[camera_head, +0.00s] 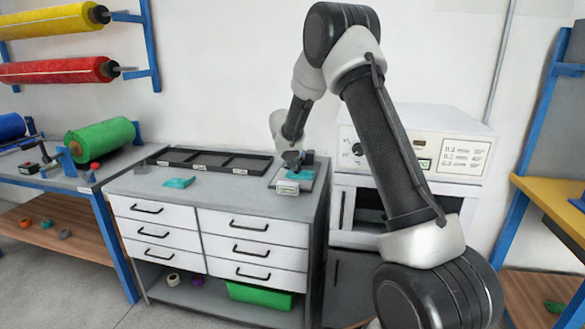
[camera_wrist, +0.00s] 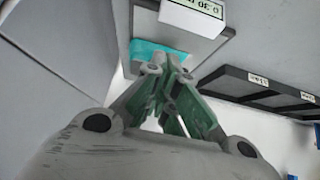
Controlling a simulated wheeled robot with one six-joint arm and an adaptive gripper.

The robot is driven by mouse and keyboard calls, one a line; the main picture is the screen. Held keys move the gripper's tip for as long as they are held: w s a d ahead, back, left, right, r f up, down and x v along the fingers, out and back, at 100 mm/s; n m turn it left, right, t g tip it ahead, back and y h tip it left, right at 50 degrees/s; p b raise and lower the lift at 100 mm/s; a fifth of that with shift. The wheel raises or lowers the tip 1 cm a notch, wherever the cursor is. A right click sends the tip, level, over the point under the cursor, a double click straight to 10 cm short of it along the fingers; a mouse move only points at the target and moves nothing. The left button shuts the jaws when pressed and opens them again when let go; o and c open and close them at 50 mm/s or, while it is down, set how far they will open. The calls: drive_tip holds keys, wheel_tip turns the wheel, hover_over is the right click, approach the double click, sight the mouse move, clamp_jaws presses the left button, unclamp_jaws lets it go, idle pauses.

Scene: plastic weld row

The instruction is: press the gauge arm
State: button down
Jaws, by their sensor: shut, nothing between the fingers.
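The gauge (camera_head: 287,188) stands at the right end of the grey counter, with a pale readout on its front and teal material on its plate. In the wrist view the gauge's white readout box (camera_wrist: 194,14) shows at the top, with teal material (camera_wrist: 143,48) beside it. My gripper (camera_head: 291,160) is over the gauge, pointing down. In the wrist view my gripper (camera_wrist: 166,62) is shut and empty, its fingertips in front of the teal material. I cannot tell the gauge arm apart from the dark parts beside my gripper, nor whether they touch.
A dark divided tray (camera_head: 213,171) lies along the back of the counter. A loose teal piece (camera_head: 179,183) lies left of the gauge. A white machine (camera_head: 456,158) stands to the right. The counter's front (camera_head: 235,199) is clear.

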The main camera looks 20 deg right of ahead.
drive_tip(key=shift+s+a+f, duration=0.3)
drive_tip(key=shift+s, duration=0.15)
drive_tip(key=shift+s+a+f, duration=0.25)
drive_tip(key=shift+s+a, duration=0.05)
drive_tip(key=shift+s, duration=0.15)
drive_tip(key=s+d+r+n+g+h, duration=0.1)
drive_tip(key=s+d+r+n+g, duration=0.2)
drive_tip(key=s, duration=0.6)
drive_tip(key=s+d+n+g+h, duration=0.15)
drive_tip(key=s+d+n, duration=0.3)
drive_tip(key=s, duration=0.45)
drive_tip(key=s+a+r+y, duration=0.2)
drive_tip(key=s+r, duration=0.3)
drive_tip(key=s, duration=0.5)
drive_tip(key=s+a+r+t+y, duration=0.1)
drive_tip(key=s+r, duration=0.4)
drive_tip(key=s, duration=0.6)
drive_tip(key=s+a+r+t+y, duration=0.1)
drive_tip(key=s+a+r+y, duration=0.3)
drive_tip(key=s, duration=0.7)
drive_tip(key=shift+a+r, duration=0.35)
drive_tip(key=shift+r, duration=0.35)
